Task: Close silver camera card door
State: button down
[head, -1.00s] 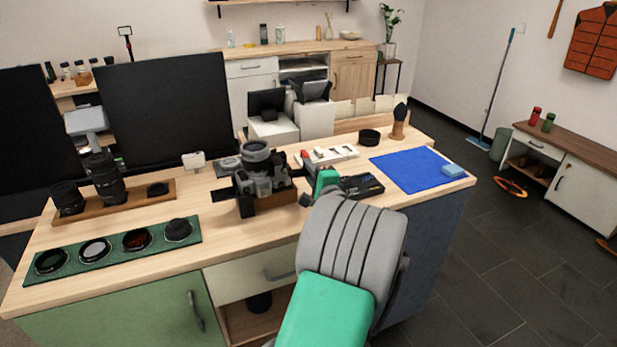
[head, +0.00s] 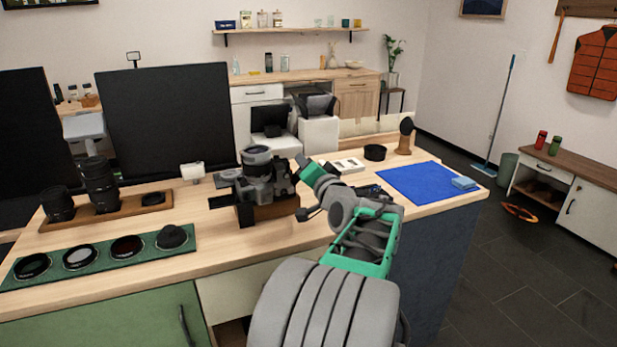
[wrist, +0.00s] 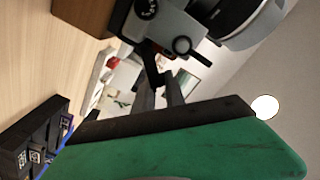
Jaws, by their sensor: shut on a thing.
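The silver camera (head: 262,186) with a dark lens stands on a wooden block on the table in the head view. In the wrist view part of its silver body (wrist: 187,22) fills the top, with a dial and the lens. A small dark flap (wrist: 153,66), which looks like the card door, sticks out below the body. My gripper (wrist: 161,82) has its two narrow fingers close together at this flap and seems shut on it. In the head view my gripper (head: 300,164) is at the camera's right side; its fingertips are hard to make out.
A wooden tray (head: 110,212) with lenses and a green mat (head: 105,255) with round filters lie left. A blue cloth (head: 415,182), a black ring (head: 375,152) and a white tray (head: 347,165) lie right. A dark battery-like case (wrist: 32,135) is at lower left in the wrist view.

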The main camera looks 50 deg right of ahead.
jog(key=shift+w+a+r+n+b, duration=0.15)
jog(key=shift+a+n+b, duration=0.15)
jog(key=shift+n+b, duration=0.45)
